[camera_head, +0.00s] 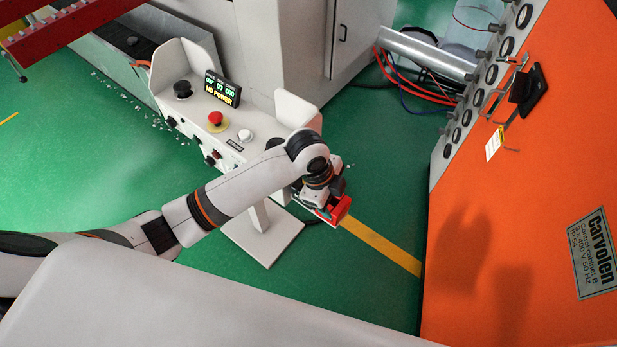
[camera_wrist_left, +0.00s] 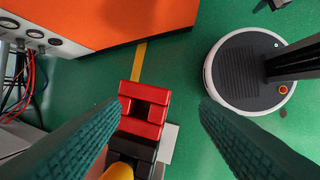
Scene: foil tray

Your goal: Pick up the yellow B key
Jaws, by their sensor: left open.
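My left gripper (camera_head: 326,200) is at the right end of the grey control console in the head view. In the left wrist view its two green fingers (camera_wrist_left: 160,110) are wide apart. A red block (camera_wrist_left: 143,108) shows between and beyond them, with a dark piece behind it. A yellow piece (camera_wrist_left: 118,171) shows at the bottom edge, partly cut off; I cannot read a B on it or tell whether it is the key. The red block also shows beside the gripper in the head view (camera_head: 338,210).
The console (camera_head: 262,120) has buttons, a red emergency stop (camera_head: 216,118) and a display (camera_head: 222,88) reading NO POWER. An orange cabinet (camera_head: 545,185) stands at the right, with a pale tag (camera_head: 494,143) hanging on it. Green floor (camera_head: 375,285) lies clear between them.

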